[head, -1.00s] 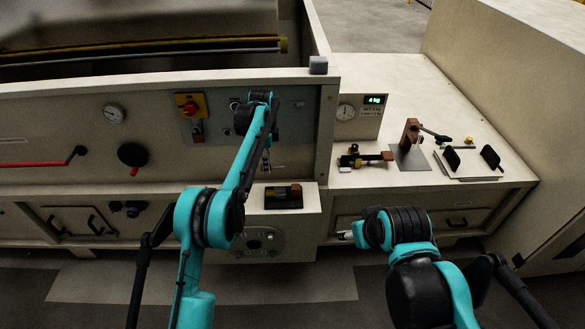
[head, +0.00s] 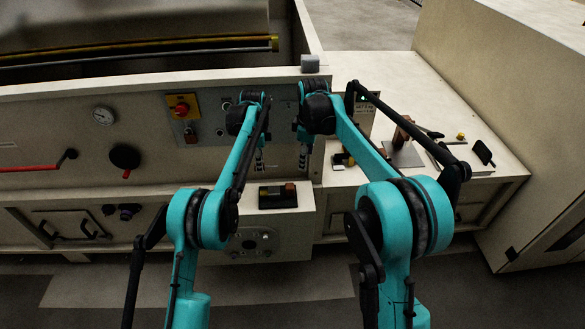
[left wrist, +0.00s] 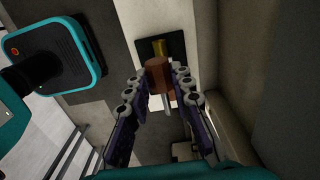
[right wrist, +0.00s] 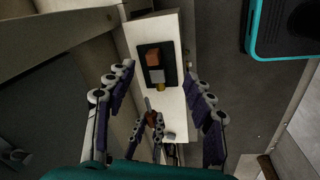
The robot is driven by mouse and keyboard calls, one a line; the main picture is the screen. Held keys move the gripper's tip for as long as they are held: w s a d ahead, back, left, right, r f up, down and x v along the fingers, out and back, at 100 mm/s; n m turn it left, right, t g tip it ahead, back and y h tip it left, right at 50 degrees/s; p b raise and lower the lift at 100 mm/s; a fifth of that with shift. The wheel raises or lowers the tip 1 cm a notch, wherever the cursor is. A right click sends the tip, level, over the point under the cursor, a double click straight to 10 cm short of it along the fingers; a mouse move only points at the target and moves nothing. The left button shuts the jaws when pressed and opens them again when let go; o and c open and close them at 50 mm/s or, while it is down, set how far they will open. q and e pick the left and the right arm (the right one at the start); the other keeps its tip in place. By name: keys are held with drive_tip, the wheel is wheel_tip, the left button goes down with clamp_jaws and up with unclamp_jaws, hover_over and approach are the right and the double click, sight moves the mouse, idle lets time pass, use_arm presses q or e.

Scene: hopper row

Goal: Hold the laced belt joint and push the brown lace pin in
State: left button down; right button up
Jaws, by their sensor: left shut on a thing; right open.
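My left gripper (left wrist: 158,100) is shut on a brown faceted piece (left wrist: 158,75), probably the lace pin, with a thin grey shaft beside it. The left gripper also shows in the head view (head: 260,162). My right gripper (right wrist: 152,110) is open and empty; in the head view (head: 303,160) it hangs to the right of the left one. A black plate (head: 278,206) on a white ledge carries a brown block (right wrist: 153,57), a grey block (right wrist: 157,76) and a yellow piece (right wrist: 160,88). It may be the laced belt joint; lacing is too small to tell. Both grippers are above the ledge.
The white ledge (head: 300,222) juts from the machine front below a grey panel with a red knob (head: 181,110). A bench (head: 402,70) at the right bears a brown post stand, a black paddle (head: 482,152) and small parts, partly hidden by my right arm.

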sight(292, 185)
drive_tip(key=w+a+f+n, duration=0.1)
drive_tip(key=w+f, duration=0.1)
drive_tip(key=f, duration=0.1)
drive_tip(key=w+a+f+n+g, duration=0.1)
drive_tip(key=w+f, duration=0.1)
drive_tip(key=f, duration=0.2)
drive_tip(key=w+a+f+n, duration=0.1)
drive_tip(key=w+f+n, duration=0.1)
drive_tip(key=f, duration=0.1)
drive_tip(key=shift+a+f+g, duration=0.25)
drive_tip(key=shift+a+g, duration=0.15)
wheel_tip(292, 185, down, 12)
drive_tip(key=shift+f, duration=0.2)
clamp_jaws()
use_arm(q)
drive_tip(key=a+f, duration=0.6)
drive_tip(key=f, duration=0.1)
drive_tip(key=a+f, duration=0.7)
drive_tip(key=shift+a, duration=0.25)
